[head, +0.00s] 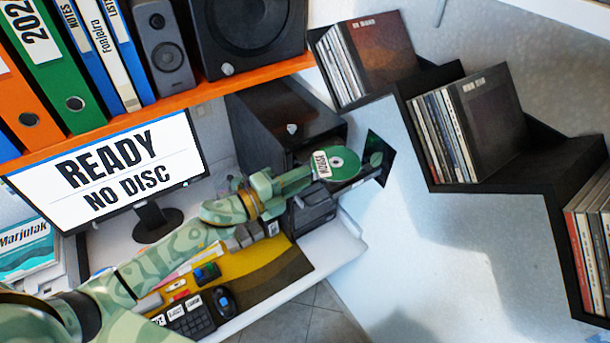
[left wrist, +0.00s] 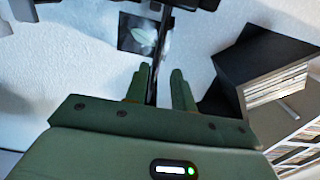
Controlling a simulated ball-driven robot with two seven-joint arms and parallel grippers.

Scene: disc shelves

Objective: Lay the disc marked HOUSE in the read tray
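The green disc (head: 345,160) with a white HOUSE label is at the end of my left arm in the head view. My left gripper (head: 312,172) is at its left edge. In the left wrist view the disc shows edge-on as a thin dark line (left wrist: 154,88) between the two fingers (left wrist: 160,80). The fingers stand apart, with a gap on the right side of the disc. The black tray (head: 362,181) is just below and right of the disc. I cannot tell whether the disc rests on it. My right gripper is not in view.
A monitor (head: 112,165) reads READY, NO DISC. A black stepped shelf (head: 480,190) with upright sleeves is on the right wall. A dark square panel (head: 386,148) is behind the disc. A keyboard (head: 190,317) and small items lie on the desk under my arm.

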